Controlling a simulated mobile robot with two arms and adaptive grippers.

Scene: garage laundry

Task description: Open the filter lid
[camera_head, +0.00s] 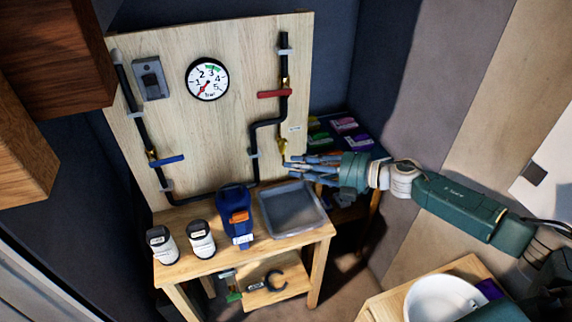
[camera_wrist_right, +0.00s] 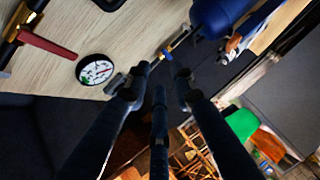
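A dark blue housing with an orange part on its upper front (camera_head: 239,216) stands upright on the small wooden table. I take it to be the filter; whether its lid is shut cannot be made out. A blue rounded body (camera_wrist_right: 222,14), apparently the same housing, is cut off at the top of the right wrist view. My right gripper (camera_head: 298,168) reaches in from the right, above and to the right of the housing and clear of it. Its fingers (camera_wrist_right: 160,82) are spread apart with nothing between them. My left gripper is out of view.
A grey tray (camera_head: 291,226) sits right of the housing; two labelled jars (camera_head: 201,239) stand left. Behind rises a wooden panel (camera_head: 230,130) with black pipes, a gauge (camera_head: 208,78), a red lever (camera_head: 274,94) and a blue lever (camera_head: 167,160). A white basin (camera_head: 440,300) is at bottom right.

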